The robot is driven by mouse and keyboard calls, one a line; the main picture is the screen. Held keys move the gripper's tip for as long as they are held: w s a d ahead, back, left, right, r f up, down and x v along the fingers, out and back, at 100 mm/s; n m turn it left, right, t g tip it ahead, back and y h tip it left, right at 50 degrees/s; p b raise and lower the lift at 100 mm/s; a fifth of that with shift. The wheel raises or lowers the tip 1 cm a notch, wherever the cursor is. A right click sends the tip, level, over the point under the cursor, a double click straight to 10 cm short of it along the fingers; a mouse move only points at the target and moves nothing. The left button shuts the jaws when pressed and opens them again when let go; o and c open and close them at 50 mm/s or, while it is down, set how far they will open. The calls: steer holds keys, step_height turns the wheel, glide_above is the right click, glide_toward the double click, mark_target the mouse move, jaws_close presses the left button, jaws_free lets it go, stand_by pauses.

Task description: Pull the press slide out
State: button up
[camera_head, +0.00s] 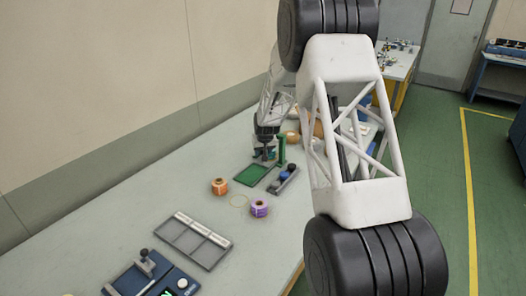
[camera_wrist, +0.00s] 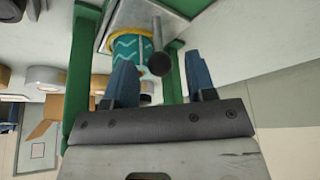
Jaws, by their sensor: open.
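In the head view, my gripper (camera_head: 265,133) is over the green press (camera_head: 282,150), mostly hiding the slide.
Brown rolls (camera_wrist: 45,78) stand beside the press. My arm hides part of the bench.

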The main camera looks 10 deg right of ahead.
jaws_close()
stand_by(0.3)
steer(key=s+a, duration=1)
stand_by(0.5)
jaws_free()
steer(key=shift+d+r, duration=0.1)
